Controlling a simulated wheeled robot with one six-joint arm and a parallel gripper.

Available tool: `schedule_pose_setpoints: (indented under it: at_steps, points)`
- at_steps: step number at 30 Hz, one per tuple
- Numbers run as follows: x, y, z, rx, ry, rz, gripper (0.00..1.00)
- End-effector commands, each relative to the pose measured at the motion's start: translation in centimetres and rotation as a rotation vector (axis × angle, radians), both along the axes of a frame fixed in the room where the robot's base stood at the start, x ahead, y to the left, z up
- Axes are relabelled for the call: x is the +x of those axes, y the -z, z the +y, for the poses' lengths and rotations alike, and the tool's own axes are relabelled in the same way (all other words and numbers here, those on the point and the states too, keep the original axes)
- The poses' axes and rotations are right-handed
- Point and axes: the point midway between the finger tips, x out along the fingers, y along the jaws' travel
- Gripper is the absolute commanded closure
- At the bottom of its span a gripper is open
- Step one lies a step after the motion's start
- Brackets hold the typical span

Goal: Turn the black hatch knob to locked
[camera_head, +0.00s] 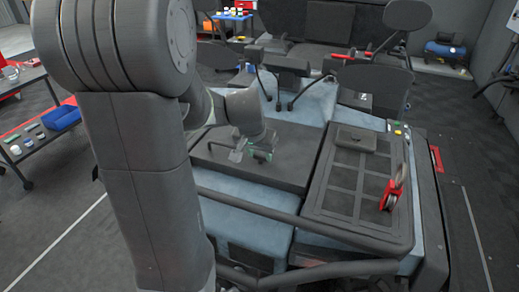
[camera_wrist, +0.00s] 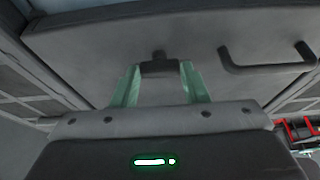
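The black hatch knob (camera_wrist: 160,67) sits on the grey hatch panel (camera_wrist: 105,45), near the middle of the wrist view. A short narrow tab shows above its wider body. My gripper (camera_wrist: 161,69) has its two green fingers on either side of the knob, with the fingertips at or very close to its sides. Whether they press on it cannot be told. In the head view my gripper (camera_head: 259,153) is low over the dark hatch (camera_head: 285,172); the knob cannot be made out there. No lock marking is legible.
A dark bar handle (camera_wrist: 268,66) stands on the panel right of the knob; it also shows in the head view (camera_head: 237,150). Right of the hatch is a ribbed dark panel (camera_head: 345,190) with a red-handled part (camera_head: 391,190). Thin black stalks (camera_head: 278,98) rise behind.

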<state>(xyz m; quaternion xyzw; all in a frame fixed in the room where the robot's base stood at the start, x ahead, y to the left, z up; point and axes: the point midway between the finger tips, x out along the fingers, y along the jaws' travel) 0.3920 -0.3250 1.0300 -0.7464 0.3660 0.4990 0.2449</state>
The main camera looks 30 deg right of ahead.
Motion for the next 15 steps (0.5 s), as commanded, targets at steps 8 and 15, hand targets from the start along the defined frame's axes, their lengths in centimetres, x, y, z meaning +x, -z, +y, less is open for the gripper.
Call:
schedule_pose_setpoints:
  at_steps: [8,15]
  points:
    - [0.00,-0.01,0.00,0.000,0.000,0.000,0.38]
    - [-0.11,-0.71,0.17,-0.002,0.000,-0.003,0.38]
